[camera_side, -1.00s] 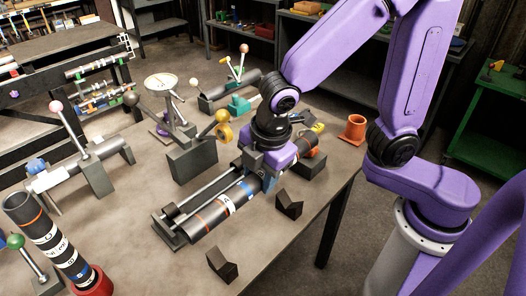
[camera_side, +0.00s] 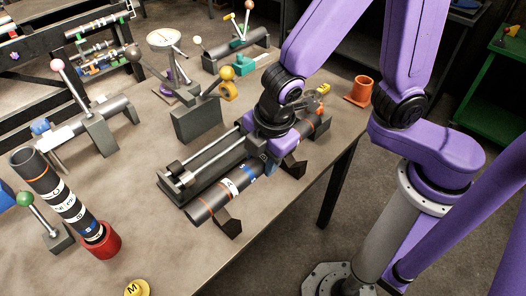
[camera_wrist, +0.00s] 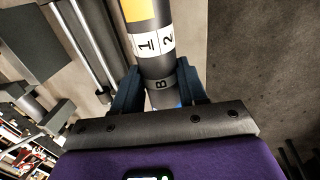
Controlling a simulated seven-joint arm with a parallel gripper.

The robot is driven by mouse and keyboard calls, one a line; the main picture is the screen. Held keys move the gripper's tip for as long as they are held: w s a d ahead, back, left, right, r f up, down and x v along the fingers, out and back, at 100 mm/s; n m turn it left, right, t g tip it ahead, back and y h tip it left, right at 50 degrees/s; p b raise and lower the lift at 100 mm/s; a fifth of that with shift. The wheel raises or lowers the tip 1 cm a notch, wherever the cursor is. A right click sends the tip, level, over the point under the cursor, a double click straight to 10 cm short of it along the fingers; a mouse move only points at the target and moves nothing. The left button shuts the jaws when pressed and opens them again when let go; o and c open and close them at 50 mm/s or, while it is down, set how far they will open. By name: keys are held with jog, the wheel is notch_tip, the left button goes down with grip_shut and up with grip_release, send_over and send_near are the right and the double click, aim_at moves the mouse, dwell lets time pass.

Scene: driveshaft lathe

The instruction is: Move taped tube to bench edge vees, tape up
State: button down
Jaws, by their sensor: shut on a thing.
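The taped tube (camera_side: 222,192) is dark, with white marked bands, a blue patch and orange rings. My gripper (camera_side: 270,150) is shut around it near its middle. The near vee (camera_side: 228,224) and far vee (camera_side: 293,168) stand by the bench edge. The tube lies over or just beside them, roughly along their line; I cannot tell whether it touches them. The tube's far part is partly hidden by my gripper.
A fixture with two rails (camera_side: 205,167) stands close left of the tube. A block with a yellow-knobbed lever (camera_side: 197,122) is behind it. A striped tube stands in a red cup (camera_side: 101,243) at left.

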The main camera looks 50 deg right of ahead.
jog(key=shift+f, duration=3.6)
jog(key=c, duration=0.5)
grip_release()
jog(key=shift+f, duration=0.1)
jog(key=shift+s+r, duration=0.1)
jog(key=shift+r, duration=0.8)
jog(key=s+r, duration=0.1)
jog(key=r, duration=0.4)
jog(key=s+r, duration=0.1)
jog(key=r, duration=0.4)
jog(key=s+r, duration=0.1)
jog(key=r, duration=0.4)
jog(key=shift+s+r, duration=0.15)
jog(key=shift+r, duration=0.05)
jog(key=shift+d, duration=0.1)
